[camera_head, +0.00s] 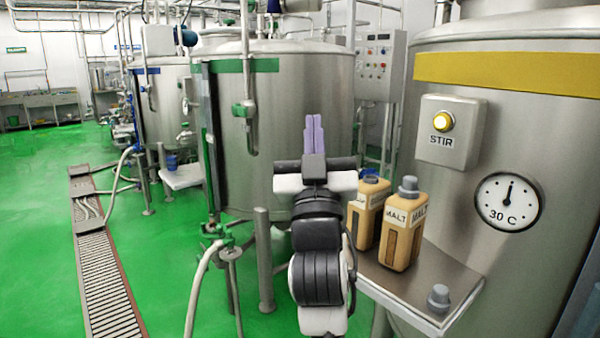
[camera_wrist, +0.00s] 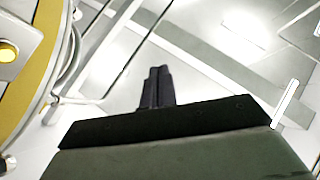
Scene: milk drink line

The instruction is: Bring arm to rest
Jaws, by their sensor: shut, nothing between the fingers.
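My gripper (camera_head: 314,134) points upward in the head view, with its two purple fingers closed together and nothing between them. It is raised in front of a large steel tank, to the left of the malt bottles. In the wrist view my gripper's fingers (camera_wrist: 158,86) also lie side by side, dark against a pale ceiling. My arm stands upright below the gripper in the head view.
A steel shelf (camera_head: 413,291) right of my arm holds an open malt bottle (camera_head: 367,212), a capped malt bottle (camera_head: 403,225) and a loose grey cap (camera_head: 438,299). A tank (camera_head: 515,140) has a lit STIR button (camera_head: 443,121) and a dial (camera_head: 508,201). Green floor (camera_head: 40,220) is free at left.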

